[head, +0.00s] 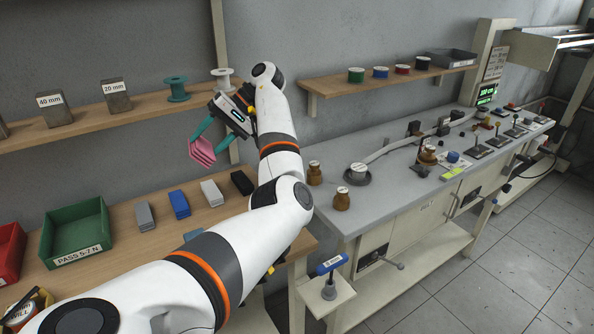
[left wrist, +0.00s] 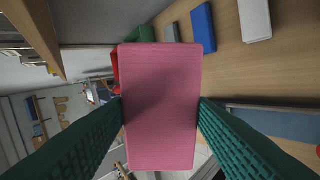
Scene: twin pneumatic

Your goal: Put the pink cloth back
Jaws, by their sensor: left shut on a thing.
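The pink cloth (head: 203,151) is a folded pink block in my left gripper (head: 200,140). The gripper's teal fingers are shut on it, and it hangs in the air in front of the wall, below the upper wooden shelf and above the wooden bench. In the left wrist view the cloth (left wrist: 162,105) fills the middle between the two dark green fingers. My left arm crosses the head view from the bottom left and covers part of the bench. My right gripper does not show.
On the wooden bench are a green bin (head: 76,236), a red bin (head: 10,252), and grey (head: 145,217), blue (head: 179,204), white (head: 212,193) and black (head: 242,183) blocks. The upper shelf (head: 75,129) holds metal blocks and spools. Brown bottles (head: 315,173) stand on the grey bench at right.

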